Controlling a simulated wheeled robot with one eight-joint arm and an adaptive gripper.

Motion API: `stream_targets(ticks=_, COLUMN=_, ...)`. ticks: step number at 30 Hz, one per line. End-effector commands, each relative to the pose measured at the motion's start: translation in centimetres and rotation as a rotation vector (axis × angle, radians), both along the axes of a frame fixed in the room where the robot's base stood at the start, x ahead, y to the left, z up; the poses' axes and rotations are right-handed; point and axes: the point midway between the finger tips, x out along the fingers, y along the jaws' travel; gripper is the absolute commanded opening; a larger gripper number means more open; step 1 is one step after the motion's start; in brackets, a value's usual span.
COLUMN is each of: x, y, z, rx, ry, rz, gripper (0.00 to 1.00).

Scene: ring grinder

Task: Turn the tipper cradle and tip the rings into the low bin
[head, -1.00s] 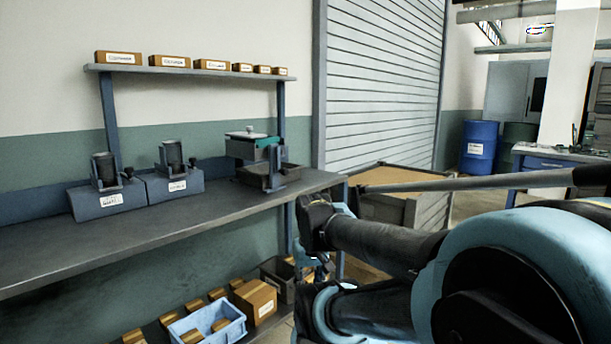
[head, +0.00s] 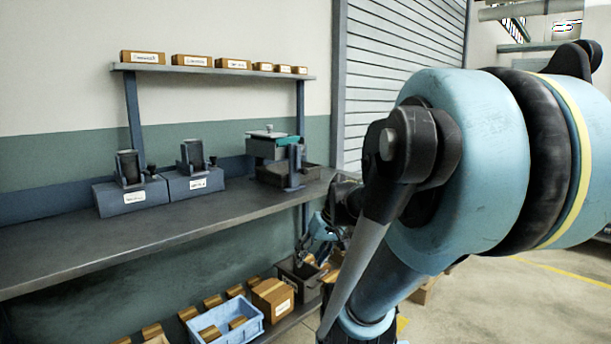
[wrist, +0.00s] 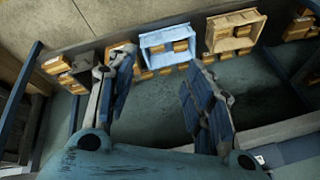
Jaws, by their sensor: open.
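The tipper cradle (head: 265,149), a grey tray-like box with a pale knob on top and a teal part at its right, stands at the right end of the workbench. The dark low bin (head: 306,178) sits under and beside it on the bench. No rings can be made out; the cradle's inside is hidden. My gripper (head: 308,250) is at the right end of the bench, below its top and apart from the cradle. In the wrist view my gripper (wrist: 160,72) is open and empty, its two fingers spread above the lower shelf.
Two grey fixtures (head: 131,196) (head: 196,184) stand left of the cradle on the bench (head: 90,246). Small boxes (head: 143,57) line the upper shelf. Below are a blue crate (head: 228,320) and cartons (head: 272,298). My arm covers much of the right side.

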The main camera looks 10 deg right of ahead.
Motion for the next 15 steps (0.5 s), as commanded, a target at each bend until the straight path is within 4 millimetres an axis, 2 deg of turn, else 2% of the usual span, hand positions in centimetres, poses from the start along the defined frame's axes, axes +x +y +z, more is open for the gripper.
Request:
stream_targets(ticks=1, x=1.6, y=0.2, z=0.7, rx=0.033, ry=-0.027, rz=0.013, gripper=0.47)
stream_targets(ticks=8, x=8.5, y=1.1, z=3.8, rx=0.177, ry=-0.189, rz=0.085, gripper=0.47)
stream_targets(ticks=15, x=16.0, y=0.0, z=7.1, rx=0.292, ry=-0.398, rz=0.128, gripper=0.47)
